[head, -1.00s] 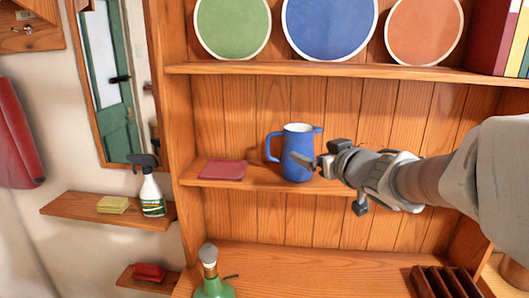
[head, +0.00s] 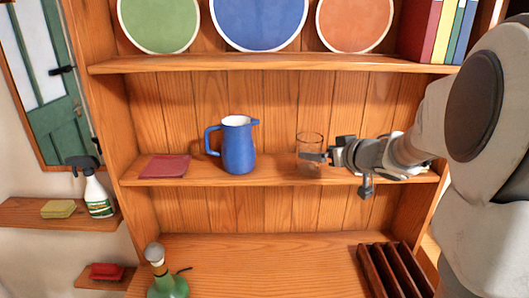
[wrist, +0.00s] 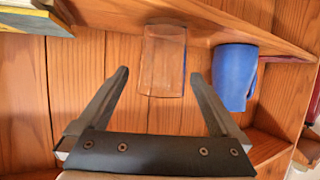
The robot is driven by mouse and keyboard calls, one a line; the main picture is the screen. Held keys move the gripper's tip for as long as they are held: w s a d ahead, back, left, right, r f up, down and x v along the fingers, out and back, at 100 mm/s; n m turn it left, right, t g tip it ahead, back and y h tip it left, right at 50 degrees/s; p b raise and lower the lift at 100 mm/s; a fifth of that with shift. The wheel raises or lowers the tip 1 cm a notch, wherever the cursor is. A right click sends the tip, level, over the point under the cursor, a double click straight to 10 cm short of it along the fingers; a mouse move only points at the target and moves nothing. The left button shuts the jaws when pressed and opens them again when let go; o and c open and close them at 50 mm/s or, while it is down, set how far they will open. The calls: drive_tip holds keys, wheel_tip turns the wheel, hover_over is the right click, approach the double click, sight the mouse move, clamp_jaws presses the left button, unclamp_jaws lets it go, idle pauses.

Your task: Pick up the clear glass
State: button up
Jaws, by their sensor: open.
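The clear glass (head: 309,141) stands upright on the middle shelf, to the right of the blue jug. My gripper (head: 322,156) reaches in from the right, and its fingers overlap the lower part of the glass in the head view. In the wrist view, which looks upside down, the glass (wrist: 163,50) shows beyond and between the two spread fingertips. My gripper (wrist: 159,74) is open with nothing in it. I cannot tell whether a finger touches the glass.
The blue jug (head: 238,148) and a dark red folded cloth (head: 164,166) share the middle shelf (head: 205,178). Plates and books (head: 440,30) stand on the shelf above. Below are a green bottle (head: 168,286) and a dark slotted rack (head: 392,270).

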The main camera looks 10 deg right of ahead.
sight(317, 151)
drive_tip(key=x, duration=0.3)
drive_tip(key=shift+w+f, duration=0.15)
drive_tip(key=shift+w, duration=0.1)
drive_tip(key=shift+a+b+x, duration=0.15)
drive_tip(key=shift+b+x, duration=0.2)
drive_tip(key=shift+x, duration=1)
drive_tip(key=shift+a+b+x, duration=0.1)
drive_tip(key=shift+b+x, duration=0.25)
drive_tip(key=shift+x, duration=0.95)
drive_tip(key=shift+s, duration=0.1)
drive_tip(key=shift+c, duration=0.2)
drive_tip(key=c, duration=1.4)
